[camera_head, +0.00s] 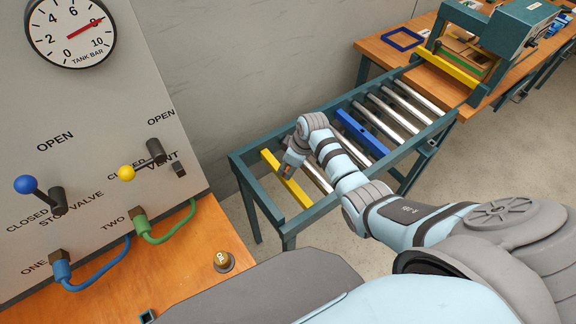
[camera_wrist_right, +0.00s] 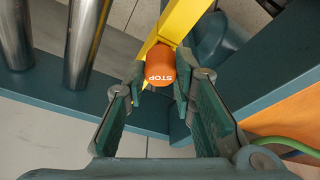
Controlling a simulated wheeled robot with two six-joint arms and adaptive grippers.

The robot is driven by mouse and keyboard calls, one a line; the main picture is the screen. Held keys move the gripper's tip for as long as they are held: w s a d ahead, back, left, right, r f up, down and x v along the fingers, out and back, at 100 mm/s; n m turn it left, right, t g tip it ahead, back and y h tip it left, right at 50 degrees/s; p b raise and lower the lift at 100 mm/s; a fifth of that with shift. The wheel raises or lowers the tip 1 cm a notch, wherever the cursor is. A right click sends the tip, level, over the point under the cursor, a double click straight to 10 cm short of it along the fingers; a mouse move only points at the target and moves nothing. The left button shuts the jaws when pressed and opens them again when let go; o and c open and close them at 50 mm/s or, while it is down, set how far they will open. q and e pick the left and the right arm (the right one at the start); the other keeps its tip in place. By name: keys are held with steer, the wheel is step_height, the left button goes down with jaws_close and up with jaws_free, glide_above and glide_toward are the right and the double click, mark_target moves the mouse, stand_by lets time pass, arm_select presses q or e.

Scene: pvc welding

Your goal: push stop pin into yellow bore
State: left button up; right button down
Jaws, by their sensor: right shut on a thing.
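An orange stop pin (camera_wrist_right: 160,66) marked STOP shows in the right wrist view, between the fingertips of my right gripper (camera_wrist_right: 159,79). The gripper is shut on it. A yellow bar (camera_wrist_right: 182,18) lies right behind the pin; the pin's far end and the bore are hidden, so I cannot tell how deep the pin sits. In the head view the yellow bar (camera_head: 287,181) lies across the near end of the roller conveyor, and my right gripper (camera_head: 291,158) is over its middle. The pin cannot be made out there. My left gripper is not in view.
The roller conveyor's teal frame (camera_head: 267,202) surrounds the bar; a blue bar (camera_head: 361,133) crosses farther along. A panel (camera_head: 90,125) with levers and a gauge (camera_head: 70,32) stands left. A brass knob (camera_head: 222,261) is on the wooden bench (camera_head: 185,255). A green-framed machine (camera_head: 505,40) stands at the far end.

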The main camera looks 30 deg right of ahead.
steer(key=shift+f+b, duration=0.35)
steer(key=shift+f, duration=0.25)
steer(key=c, duration=1.3)
jaws_free()
steer(key=v, duration=1.2)
